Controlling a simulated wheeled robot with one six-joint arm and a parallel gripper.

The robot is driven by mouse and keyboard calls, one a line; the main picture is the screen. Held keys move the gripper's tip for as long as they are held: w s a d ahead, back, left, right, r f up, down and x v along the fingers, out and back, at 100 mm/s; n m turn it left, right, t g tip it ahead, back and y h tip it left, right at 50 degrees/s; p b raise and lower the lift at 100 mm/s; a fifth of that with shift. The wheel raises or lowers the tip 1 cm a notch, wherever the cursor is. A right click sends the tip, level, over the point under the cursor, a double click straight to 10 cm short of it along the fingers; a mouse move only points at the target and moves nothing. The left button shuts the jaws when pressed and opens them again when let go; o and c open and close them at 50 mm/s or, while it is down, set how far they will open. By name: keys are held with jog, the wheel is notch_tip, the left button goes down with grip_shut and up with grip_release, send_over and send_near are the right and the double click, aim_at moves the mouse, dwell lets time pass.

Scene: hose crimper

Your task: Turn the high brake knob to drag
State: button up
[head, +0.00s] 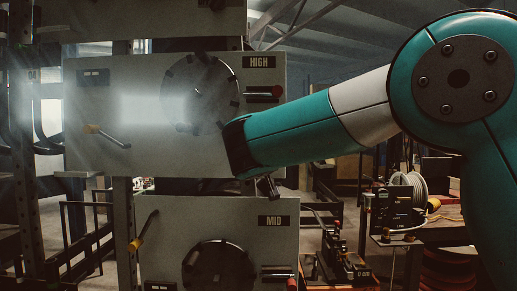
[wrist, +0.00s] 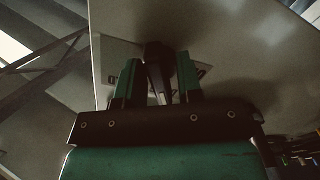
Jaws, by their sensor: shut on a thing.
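The upper panel (head: 130,120) carries the HIGH label (head: 258,62) in the head view. In the wrist view a dark knob (wrist: 157,52) stands out from a pale panel, and my gripper (wrist: 160,70) is shut on it, a green finger on each side. I take it to be the high brake knob. A pale plate with dark marks (wrist: 200,73) shows partly behind the fingers, but I cannot read it or tell the knob's setting. In the head view my arm covers the panel's lower right, and hides the knob and most of my gripper.
The upper panel also holds a dark disc (head: 200,95), a red-ended handle (head: 262,95) and a yellow-tipped lever (head: 108,136). A MID panel (head: 165,225) is below. A bench with a cable reel (head: 408,190) stands at the right.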

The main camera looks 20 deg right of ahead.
dwell(0.3)
jog(key=o, duration=0.6)
jog(key=b+v, duration=0.7)
jog(key=v, duration=1)
jog(key=shift+s, duration=0.2)
